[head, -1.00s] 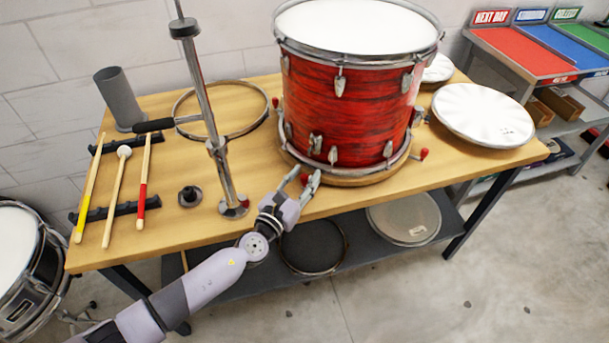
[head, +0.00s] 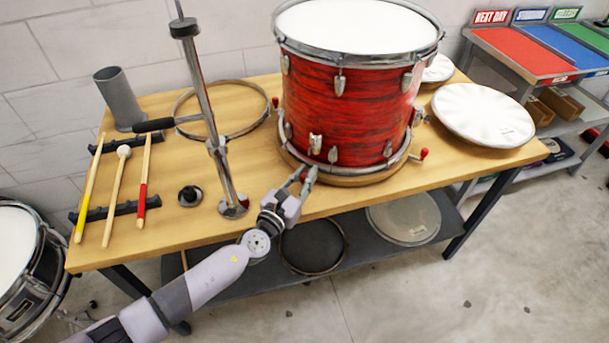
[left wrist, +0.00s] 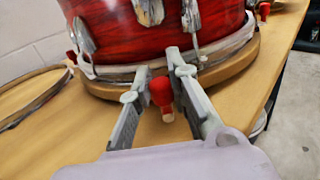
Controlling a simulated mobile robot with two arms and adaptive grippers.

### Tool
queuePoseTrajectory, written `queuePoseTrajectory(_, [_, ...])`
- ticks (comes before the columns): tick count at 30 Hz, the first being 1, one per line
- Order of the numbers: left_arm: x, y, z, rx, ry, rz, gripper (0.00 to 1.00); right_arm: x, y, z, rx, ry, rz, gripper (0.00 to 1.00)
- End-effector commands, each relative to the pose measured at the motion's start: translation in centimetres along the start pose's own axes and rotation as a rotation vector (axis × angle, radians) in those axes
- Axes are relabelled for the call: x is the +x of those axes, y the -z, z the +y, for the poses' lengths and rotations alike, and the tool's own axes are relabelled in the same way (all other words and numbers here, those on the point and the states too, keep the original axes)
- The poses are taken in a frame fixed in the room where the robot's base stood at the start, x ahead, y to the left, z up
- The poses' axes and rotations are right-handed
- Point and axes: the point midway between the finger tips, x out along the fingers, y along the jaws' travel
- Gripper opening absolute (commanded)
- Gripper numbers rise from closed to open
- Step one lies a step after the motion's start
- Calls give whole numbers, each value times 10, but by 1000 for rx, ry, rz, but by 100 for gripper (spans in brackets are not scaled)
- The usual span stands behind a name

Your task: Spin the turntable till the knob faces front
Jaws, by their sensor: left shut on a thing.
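A red drum (head: 350,105) with a white head and chrome lugs stands upright on a round wooden turntable (head: 345,180) near the bench's front edge. In the left wrist view the turntable (left wrist: 235,72) curves behind my fingers. Red knobs stick out around its rim; one red knob (head: 424,153) shows at the right and another (head: 275,102) at the left. My left gripper (head: 304,175) is at the front-left of the rim. In the left wrist view a red knob (left wrist: 161,91) with a pale stem sits between its fingers, and the gripper is shut on it. My right gripper is out of view.
A chrome stand (head: 207,110) rises left of the drum, near a hoop (head: 180,105). Drumsticks (head: 145,165) lie on racks at the left. A white drumhead (head: 480,115) lies at the right. The bench front between stand and turntable is mostly clear.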

Motion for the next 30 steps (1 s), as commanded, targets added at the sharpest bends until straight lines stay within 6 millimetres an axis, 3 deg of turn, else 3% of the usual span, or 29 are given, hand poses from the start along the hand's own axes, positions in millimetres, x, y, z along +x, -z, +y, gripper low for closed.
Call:
queuePoseTrajectory(16, [0,1,4,3,-1,0,0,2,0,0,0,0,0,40])
queuePoseTrajectory(24, [7,4,56,7,-7,-4,0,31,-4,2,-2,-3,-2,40])
queuePoseTrajectory(30, [9,0,69,4,-4,-2,0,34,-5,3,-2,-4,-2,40])
